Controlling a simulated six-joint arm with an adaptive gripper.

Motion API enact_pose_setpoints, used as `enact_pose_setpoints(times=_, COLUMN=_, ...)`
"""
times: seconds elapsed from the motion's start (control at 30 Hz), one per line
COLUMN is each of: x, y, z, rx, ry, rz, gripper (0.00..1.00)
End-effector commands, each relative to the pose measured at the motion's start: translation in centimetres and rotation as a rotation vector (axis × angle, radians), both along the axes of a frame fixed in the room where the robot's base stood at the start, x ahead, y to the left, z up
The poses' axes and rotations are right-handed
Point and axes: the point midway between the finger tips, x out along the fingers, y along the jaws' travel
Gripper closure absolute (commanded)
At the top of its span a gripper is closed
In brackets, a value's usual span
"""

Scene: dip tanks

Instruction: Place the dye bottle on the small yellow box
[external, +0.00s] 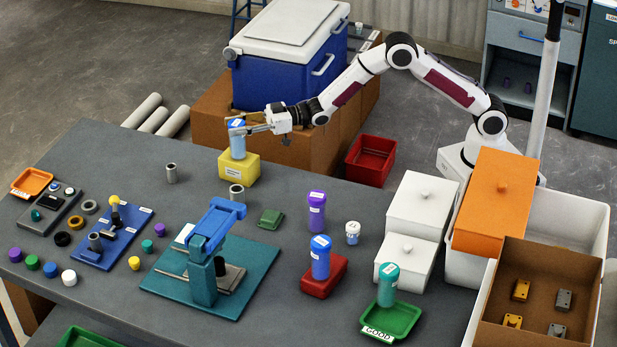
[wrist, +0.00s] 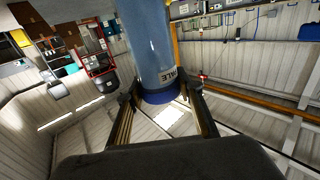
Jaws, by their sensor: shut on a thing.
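The held bottle (external: 238,147) is light blue with a darker blue cap, upright over the small yellow box (external: 239,171). Its base is at the box top; I cannot tell whether it rests there or hangs just above. My gripper (external: 240,122) is shut on the bottle near its cap, reaching in from the right. In the wrist view the bottle (wrist: 147,40) lies between the two fingers of my gripper (wrist: 160,92), with part of a dark-lettered label showing. The base of the bottle is out of that view.
A blue cooler (external: 280,80) stands on a brown block behind the box. A grey ring (external: 236,194) and a grey cylinder (external: 171,173) stand close by. Another blue bottle (external: 320,258) is on a red box, and a purple bottle (external: 316,212) stands on the table.

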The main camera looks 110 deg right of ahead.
Motion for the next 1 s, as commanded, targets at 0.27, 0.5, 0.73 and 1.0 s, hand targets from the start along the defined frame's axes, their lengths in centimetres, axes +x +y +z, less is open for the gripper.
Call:
enact_pose_setpoints(times=0.27, x=0.01, y=-0.01, z=0.09, rx=0.0, ry=-0.002, rz=0.0, gripper=1.0)
enact_pose_setpoints(times=0.5, x=0.0, y=-0.01, z=-0.26, rx=0.0, ry=0.0, rz=0.0, gripper=0.48)
enact_pose_setpoints(times=0.73, x=0.01, y=0.0, z=-0.24, rx=0.0, ry=0.0, rz=0.0, gripper=0.48)
enact_pose_setpoints(times=1.0, x=-0.09, y=0.0, z=0.07, rx=0.0, ry=0.0, rz=0.0, gripper=0.48)
